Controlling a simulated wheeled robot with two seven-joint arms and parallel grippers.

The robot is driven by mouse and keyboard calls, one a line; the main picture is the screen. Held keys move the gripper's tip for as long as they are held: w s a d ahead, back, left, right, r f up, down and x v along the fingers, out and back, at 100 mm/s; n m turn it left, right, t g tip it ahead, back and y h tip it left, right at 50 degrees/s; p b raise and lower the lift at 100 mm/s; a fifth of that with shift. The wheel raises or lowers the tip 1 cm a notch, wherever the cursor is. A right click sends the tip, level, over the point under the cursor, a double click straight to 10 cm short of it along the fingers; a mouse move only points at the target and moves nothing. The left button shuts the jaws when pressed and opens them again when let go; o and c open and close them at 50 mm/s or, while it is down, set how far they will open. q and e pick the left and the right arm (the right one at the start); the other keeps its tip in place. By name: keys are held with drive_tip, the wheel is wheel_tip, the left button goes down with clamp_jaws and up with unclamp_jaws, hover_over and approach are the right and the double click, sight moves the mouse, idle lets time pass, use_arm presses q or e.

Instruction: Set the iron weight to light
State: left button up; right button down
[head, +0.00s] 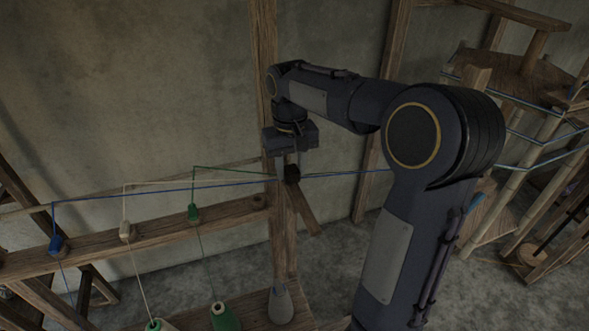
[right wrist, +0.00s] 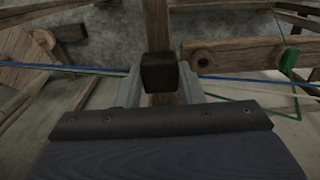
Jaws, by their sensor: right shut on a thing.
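My right gripper (head: 290,168) points down in front of a wooden post in the head view. A blue thread passes close to the weight on both sides. Whether the weight touches the thread or the wood behind it cannot be told. My left gripper is not in view.
A wooden rail (head: 160,230) carries blue, white and green thread guides. Below it stand green thread cones (head: 222,317) and a grey cone (head: 280,304). More loom framework with blue threads stands at the right.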

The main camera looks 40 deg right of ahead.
sight(291, 170)
drive_tip(key=c, duration=1)
unclamp_jaws()
drive_tip(key=shift+o, duration=0.2)
drive_tip(key=shift+r, duration=0.1)
wheel_tip(291, 170, up, 8)
drive_tip(key=shift+f, duration=0.2)
